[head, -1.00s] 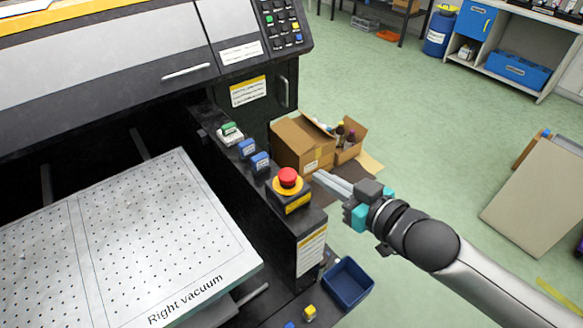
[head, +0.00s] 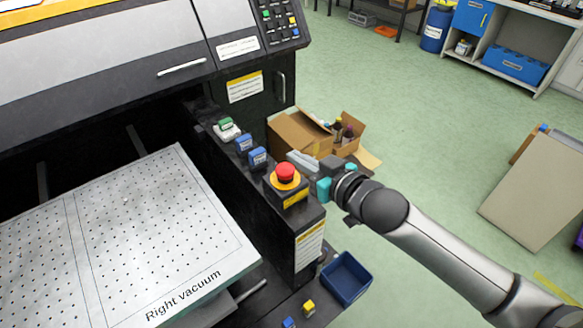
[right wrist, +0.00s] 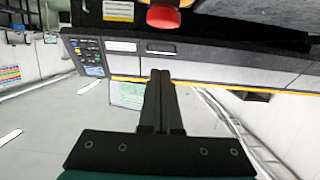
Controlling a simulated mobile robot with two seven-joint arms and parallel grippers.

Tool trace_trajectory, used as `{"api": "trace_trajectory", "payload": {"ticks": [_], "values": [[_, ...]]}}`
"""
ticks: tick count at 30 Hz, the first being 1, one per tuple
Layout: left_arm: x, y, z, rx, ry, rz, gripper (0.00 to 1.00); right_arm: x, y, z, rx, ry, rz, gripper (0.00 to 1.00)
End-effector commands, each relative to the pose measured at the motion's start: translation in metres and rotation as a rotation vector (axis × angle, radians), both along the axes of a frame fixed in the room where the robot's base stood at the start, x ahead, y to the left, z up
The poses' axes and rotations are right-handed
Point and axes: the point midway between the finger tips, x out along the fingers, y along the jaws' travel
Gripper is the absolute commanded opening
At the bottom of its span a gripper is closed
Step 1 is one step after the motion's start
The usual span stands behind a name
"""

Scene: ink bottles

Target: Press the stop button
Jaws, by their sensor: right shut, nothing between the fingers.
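The stop button (head: 286,173) is a red mushroom cap on a yellow ring, on top of a dark box on the machine's side ledge. It also shows at the top of the right wrist view (right wrist: 163,17). My right gripper (head: 292,156) is in the head view just behind and to the right of the button, apart from it in the picture. Its fingers are shut and empty, pointing left. In the right wrist view the closed fingers (right wrist: 160,76) point up toward the red button. My left gripper is not in view.
Blue switches (head: 258,157) and a green switch (head: 227,129) sit along the same ledge. The perforated vacuum bed (head: 150,230) lies to the left. A blue bin (head: 346,279) is below right. Cardboard boxes (head: 300,133) stand behind on the floor. Open green floor lies to the right.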

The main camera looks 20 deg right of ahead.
Motion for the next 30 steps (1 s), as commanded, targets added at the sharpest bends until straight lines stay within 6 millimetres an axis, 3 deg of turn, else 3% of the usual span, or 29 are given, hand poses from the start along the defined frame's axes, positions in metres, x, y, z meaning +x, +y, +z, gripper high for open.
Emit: {"api": "trace_trajectory", "payload": {"ticks": [6,9,13,30], "values": [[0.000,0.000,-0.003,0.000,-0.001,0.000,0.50,0.026,0.009,-0.006,0.001,-0.002,0.000,0.00],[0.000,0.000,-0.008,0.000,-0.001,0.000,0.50,0.023,0.009,-0.028,0.000,0.004,-0.001,0.00],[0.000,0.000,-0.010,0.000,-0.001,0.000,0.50,0.023,0.008,-0.041,0.000,0.003,-0.001,0.00],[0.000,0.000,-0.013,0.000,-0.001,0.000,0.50,0.023,0.009,-0.053,0.002,0.003,-0.002,0.00]]}}
